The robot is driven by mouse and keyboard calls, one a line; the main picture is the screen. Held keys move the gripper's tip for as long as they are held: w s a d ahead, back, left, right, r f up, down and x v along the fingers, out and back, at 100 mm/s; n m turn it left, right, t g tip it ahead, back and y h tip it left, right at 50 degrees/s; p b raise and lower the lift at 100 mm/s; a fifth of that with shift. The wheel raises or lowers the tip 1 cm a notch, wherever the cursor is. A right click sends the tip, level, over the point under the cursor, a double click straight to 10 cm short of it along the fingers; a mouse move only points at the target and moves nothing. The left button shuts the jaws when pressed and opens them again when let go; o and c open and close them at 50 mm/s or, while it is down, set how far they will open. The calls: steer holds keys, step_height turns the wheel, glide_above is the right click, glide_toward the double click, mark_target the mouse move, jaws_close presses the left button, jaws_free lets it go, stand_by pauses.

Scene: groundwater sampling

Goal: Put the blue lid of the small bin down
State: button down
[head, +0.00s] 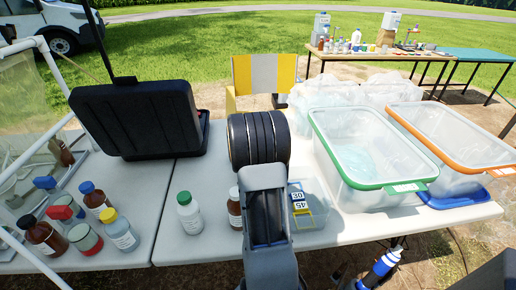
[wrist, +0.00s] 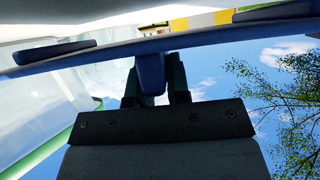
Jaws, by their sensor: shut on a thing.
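My gripper (wrist: 155,80) is shut on a blue tab of the blue lid (wrist: 225,38) in the wrist view. The lid is seen nearly edge-on as a long, slightly tilted blue strip across the top of that view.
A green-rimmed clear bin (head: 318,125) and an orange-rimmed one (head: 494,165) stand on the right, with a flat blue piece (head: 455,198) by the latter. Several bottles (head: 190,212) and a black case (head: 137,115) are on the left. A yellow-and-white chair (head: 265,72) stands behind.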

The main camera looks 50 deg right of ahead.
steer(key=shift+f+b, duration=0.6)
steer(key=shift+b, duration=0.65)
steer(key=c, duration=1.1)
jaws_free()
steer(key=r+p, duration=0.1)
steer(key=p, duration=0.2)
steer(key=shift+r, duration=0.25)
steer(key=v, duration=1.2)
steer(key=shift+f, duration=0.15)
